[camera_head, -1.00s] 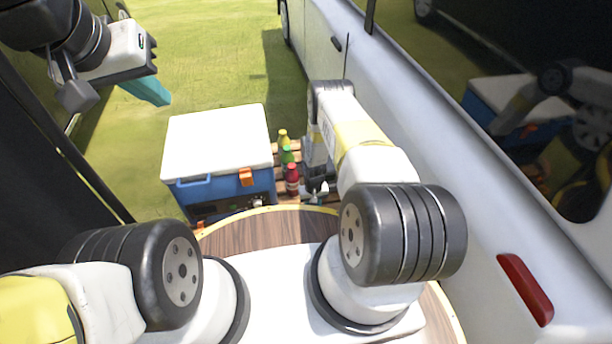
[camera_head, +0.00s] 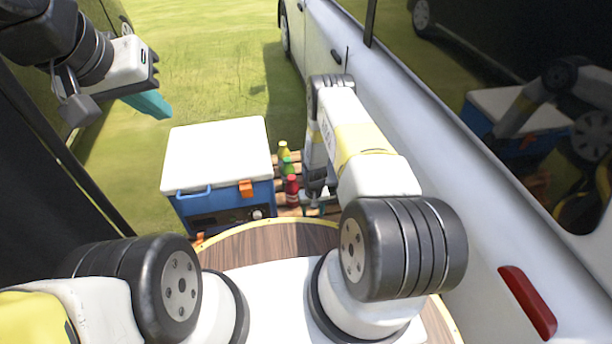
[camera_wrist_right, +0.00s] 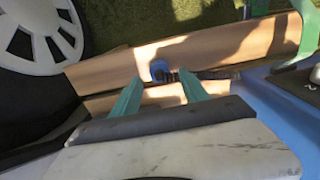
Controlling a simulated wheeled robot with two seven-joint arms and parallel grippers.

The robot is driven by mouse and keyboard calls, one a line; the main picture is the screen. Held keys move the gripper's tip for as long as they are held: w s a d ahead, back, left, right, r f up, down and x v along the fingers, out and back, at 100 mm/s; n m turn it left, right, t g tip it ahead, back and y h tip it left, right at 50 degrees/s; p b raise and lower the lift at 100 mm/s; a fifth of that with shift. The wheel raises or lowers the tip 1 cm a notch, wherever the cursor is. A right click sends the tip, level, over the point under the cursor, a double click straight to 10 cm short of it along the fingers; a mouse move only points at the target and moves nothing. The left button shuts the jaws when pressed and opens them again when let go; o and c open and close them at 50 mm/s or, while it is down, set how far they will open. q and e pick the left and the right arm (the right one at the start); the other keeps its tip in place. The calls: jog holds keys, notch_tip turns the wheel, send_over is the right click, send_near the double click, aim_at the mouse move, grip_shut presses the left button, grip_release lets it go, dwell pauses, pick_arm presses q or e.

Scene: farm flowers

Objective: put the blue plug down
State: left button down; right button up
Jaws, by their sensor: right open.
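The blue plug (camera_wrist_right: 159,70) lies on a wooden board in the right wrist view, with a dark cord or prong part on its right side. My right gripper (camera_wrist_right: 160,79) is open, its two teal fingers apart. The plug shows between and just beyond the fingertips, and I see no contact. In the head view my right gripper (camera_head: 318,203) is mostly hidden by its own arm beside the bottles, and the plug cannot be made out. My left gripper (camera_head: 148,103) hangs at the upper left with its teal fingers seen from the side, so its opening is unclear.
A blue cooler with a white lid (camera_head: 218,155) stands left of my right arm. Yellow, green and red bottles (camera_head: 291,188) stand on wooden slats beside it. A white van (camera_head: 410,130) is close on the right. A wheel (camera_wrist_right: 40,35) shows in the wrist view. Grass is open beyond.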

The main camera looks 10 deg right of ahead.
notch_tip(320, 180, up, 47)
jog(key=w+t, duration=0.2)
jog(key=t, duration=0.1)
jog(key=s+a+r+t+y, duration=0.2)
jog(key=s+r, duration=1.5)
jog(key=r, duration=0.3)
jog(key=s+r+t, duration=0.1)
jog(key=s+r, duration=0.1)
jog(key=s, duration=0.7)
jog(key=shift+s, duration=0.15)
jog(key=shift+a, duration=0.1)
